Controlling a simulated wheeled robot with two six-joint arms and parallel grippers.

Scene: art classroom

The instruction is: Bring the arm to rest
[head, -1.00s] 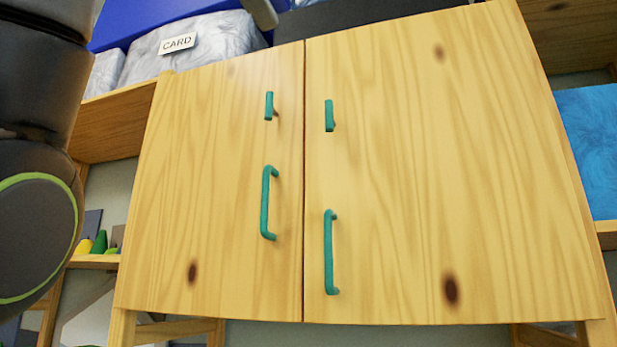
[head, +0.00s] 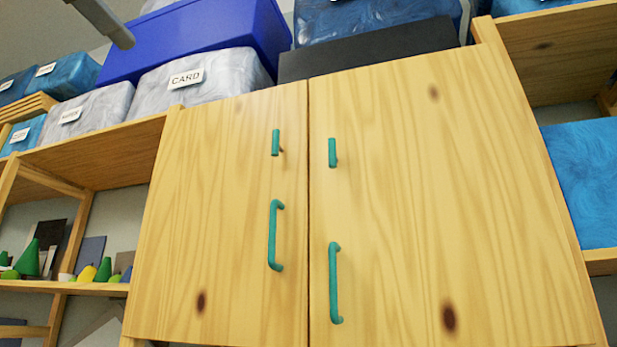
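Neither of my grippers shows in the head view, and no arm link is in the picture. The view is filled mostly by a wooden cabinet with a left door (head: 215,220) and a right door (head: 440,200), both closed. Each door has a short green handle above a longer green handle near the middle seam. The long left handle (head: 273,235) and the long right handle (head: 333,283) have nothing touching them.
A grey box labelled CARD (head: 205,90), a blue box (head: 195,42) and a black flat box (head: 380,50) sit on top. A shelf (head: 95,288) at left holds small coloured cones. A blue patterned box (head: 585,180) stands at right. A grey bar (head: 103,20) hangs at the top left.

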